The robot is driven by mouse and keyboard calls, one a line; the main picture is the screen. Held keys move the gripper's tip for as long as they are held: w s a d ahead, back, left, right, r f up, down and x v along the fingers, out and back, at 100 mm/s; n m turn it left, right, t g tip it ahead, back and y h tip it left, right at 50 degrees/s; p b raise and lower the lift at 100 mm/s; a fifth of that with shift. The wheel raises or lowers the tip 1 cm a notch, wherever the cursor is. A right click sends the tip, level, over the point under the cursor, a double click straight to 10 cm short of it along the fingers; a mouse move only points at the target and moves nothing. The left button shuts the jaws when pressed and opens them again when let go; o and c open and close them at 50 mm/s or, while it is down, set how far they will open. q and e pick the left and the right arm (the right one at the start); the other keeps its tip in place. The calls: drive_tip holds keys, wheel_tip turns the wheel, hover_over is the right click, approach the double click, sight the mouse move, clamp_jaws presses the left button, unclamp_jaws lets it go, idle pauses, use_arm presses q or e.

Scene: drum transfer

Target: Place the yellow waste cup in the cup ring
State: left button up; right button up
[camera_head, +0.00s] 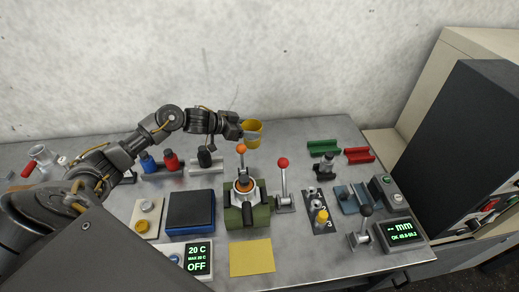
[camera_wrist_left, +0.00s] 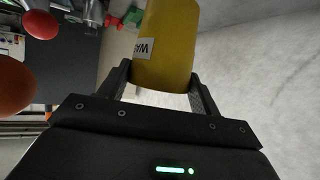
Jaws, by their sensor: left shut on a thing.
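The yellow waste cup (camera_head: 254,127) is at the back of the table in the head view, in front of the wall. My left gripper (camera_head: 240,131) is shut on it from the left. In the left wrist view the yellow cup (camera_wrist_left: 172,40), with a pale label, is between the two fingers of the left gripper (camera_wrist_left: 160,88). The cup seems to be held above the table, but the gap below it is hard to judge. I cannot make out the cup ring for certain.
An orange-knobbed lever (camera_head: 241,149) on a green-based device (camera_head: 262,214) and a red-knobbed lever (camera_head: 283,163) stand in front of the cup.

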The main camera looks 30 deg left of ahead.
sight(248, 146)
use_arm(q)
wheel_tip(248, 146, down, 9)
drive_tip(key=shift+s+r+p, duration=0.15)
drive_tip(key=shift+r+p, duration=0.05)
drive_tip(key=shift+p, duration=0.7)
drive_tip(key=shift+f, duration=0.1)
drive_tip(key=shift+f, duration=0.1)
drive_tip(key=shift+f, duration=0.1)
drive_tip(key=o, duration=1)
drive_tip(key=shift+c, duration=0.2)
